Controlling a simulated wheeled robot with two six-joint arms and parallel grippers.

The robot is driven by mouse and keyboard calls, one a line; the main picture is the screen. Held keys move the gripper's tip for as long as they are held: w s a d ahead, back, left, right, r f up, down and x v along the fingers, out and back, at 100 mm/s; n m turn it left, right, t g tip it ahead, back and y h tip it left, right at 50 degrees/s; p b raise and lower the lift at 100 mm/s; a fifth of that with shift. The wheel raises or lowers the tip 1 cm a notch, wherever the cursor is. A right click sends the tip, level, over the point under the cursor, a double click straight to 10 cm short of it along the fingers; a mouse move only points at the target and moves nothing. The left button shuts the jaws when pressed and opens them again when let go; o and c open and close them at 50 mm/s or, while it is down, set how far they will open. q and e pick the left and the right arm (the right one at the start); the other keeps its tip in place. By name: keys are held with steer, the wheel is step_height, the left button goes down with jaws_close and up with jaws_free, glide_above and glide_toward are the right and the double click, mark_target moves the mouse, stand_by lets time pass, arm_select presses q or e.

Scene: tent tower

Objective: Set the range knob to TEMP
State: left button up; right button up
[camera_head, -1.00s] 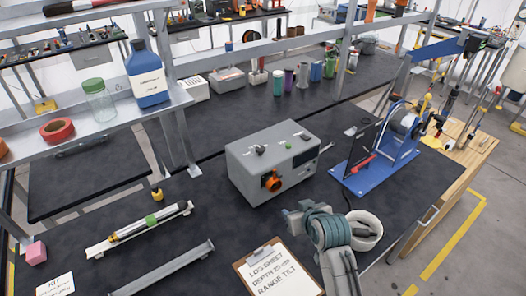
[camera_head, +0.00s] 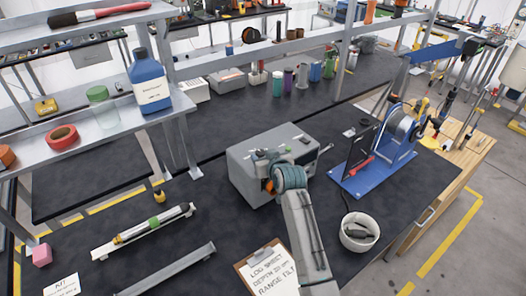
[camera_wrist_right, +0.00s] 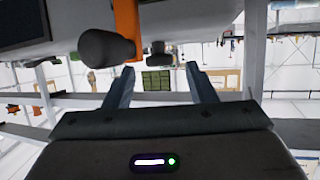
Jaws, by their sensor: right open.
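The grey instrument box (camera_head: 245,165) stands on the dark bench. A small control shows on its top, partly behind my right gripper (camera_head: 264,158), which is at the box's near side. An orange part (camera_head: 268,186) on the front face is mostly covered by my wrist. In the right wrist view my gripper (camera_wrist_right: 160,72) is open with nothing between its fingers. A dark rounded knob (camera_wrist_right: 105,48) and an orange bar (camera_wrist_right: 127,25) are just beyond the fingers, with a smaller dark knob (camera_wrist_right: 160,50) beside them. The TEMP marking cannot be read. My left gripper is not in view.
A clipboard (camera_head: 268,272) lies in front of the box. A white cable bowl (camera_head: 359,232) and a blue reel stand (camera_head: 365,185) are to the right. A tube on a white rack (camera_head: 145,230) lies to the left.

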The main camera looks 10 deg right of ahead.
mark_target(263, 152)
steer(key=shift+x, duration=1)
steer(key=c, duration=0.9)
steer(key=shift+y, duration=0.3)
steer(key=shift+c, duration=0.2)
steer(key=shift+d+f+n+y+b, duration=0.15)
steer(key=shift+d+n+y+b, duration=0.15)
steer(key=shift+n+y+b, duration=0.5)
steer(key=n+g+y+b, duration=0.2)
steer(key=n+b, duration=0.1)
steer(key=b, duration=0.2)
steer(key=d+n+g+y+b, duration=0.1)
steer(key=n+g+y+b, duration=0.1)
steer(key=n+y+b, duration=0.1)
steer(key=w+n+g+y+b, duration=0.1)
steer(key=n+g+y+b, duration=0.1)
steer(key=b, duration=0.4)
steer(key=shift+w+d+f+n+g+y+b, duration=0.1)
steer(key=shift+w+d+n+g+y+b, duration=0.1)
steer(key=shift+n+g+y+b, duration=0.6)
steer(key=shift+n+g+b, duration=0.4)
steer(key=shift+n, duration=0.1)
steer(key=o, duration=0.9)
steer(key=shift+r, duration=0.25)
